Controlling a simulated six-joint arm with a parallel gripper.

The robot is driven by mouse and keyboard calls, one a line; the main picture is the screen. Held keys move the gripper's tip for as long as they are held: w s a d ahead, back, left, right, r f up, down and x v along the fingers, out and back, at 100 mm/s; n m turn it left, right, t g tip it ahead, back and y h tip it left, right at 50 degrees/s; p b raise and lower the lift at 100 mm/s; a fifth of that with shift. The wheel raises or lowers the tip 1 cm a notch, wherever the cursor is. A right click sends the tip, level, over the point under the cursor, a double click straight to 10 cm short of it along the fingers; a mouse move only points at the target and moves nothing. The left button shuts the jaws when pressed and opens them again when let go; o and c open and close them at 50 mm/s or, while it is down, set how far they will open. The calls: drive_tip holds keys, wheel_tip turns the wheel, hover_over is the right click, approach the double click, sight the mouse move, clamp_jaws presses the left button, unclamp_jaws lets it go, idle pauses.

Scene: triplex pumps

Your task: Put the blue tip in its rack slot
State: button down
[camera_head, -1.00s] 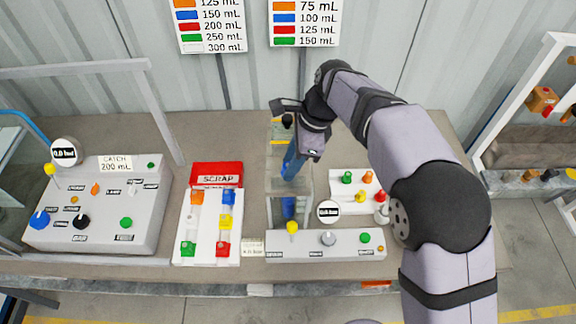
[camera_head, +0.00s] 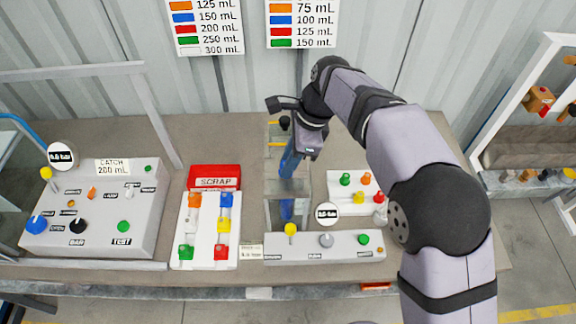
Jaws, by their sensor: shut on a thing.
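My gripper (camera_head: 289,160) hangs pointing down over the clear-walled station (camera_head: 272,187) in the middle of the bench. A narrow blue piece shows at its lower end. I take this to be the blue tip (camera_head: 288,168), with the jaws shut on it, but the fingertips are not clear. A second blue patch (camera_head: 287,209) shows low behind the clear front. The white tip rack (camera_head: 340,207) stands just right of the station, with green, orange, red, yellow and grey tips. Which slot is the blue one cannot be told.
A control panel (camera_head: 345,246) with a gauge runs along the front of the station and rack. To the left are a white tray (camera_head: 207,240) of coloured tips, a red SCRAP bin (camera_head: 214,171) and a grey CATCH console (camera_head: 95,180). My forearm passes over the right side.

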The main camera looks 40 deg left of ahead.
wheel_tip(320, 180, up, 9)
drive_tip(key=shift+f+b, duration=0.15)
drive_tip(key=shift+b, duration=0.5)
drive_tip(key=w+d+f+b, duration=0.4)
drive_tip(key=w+f, duration=0.3)
drive_tip(key=f, duration=0.3)
drive_tip(key=w+d+f+b, duration=0.3)
drive_tip(key=w+d+f, duration=0.1)
drive_tip(key=w+f, duration=0.4)
drive_tip(key=shift+d+f+b, duration=0.3)
drive_tip(key=shift+f+b, duration=0.1)
drive_tip(key=shift+f, duration=0.7)
drive_tip(key=shift+s+f+p, duration=0.1)
drive_tip(key=shift+f+p, duration=1.35)
drive_tip(key=shift+f, duration=3.55)
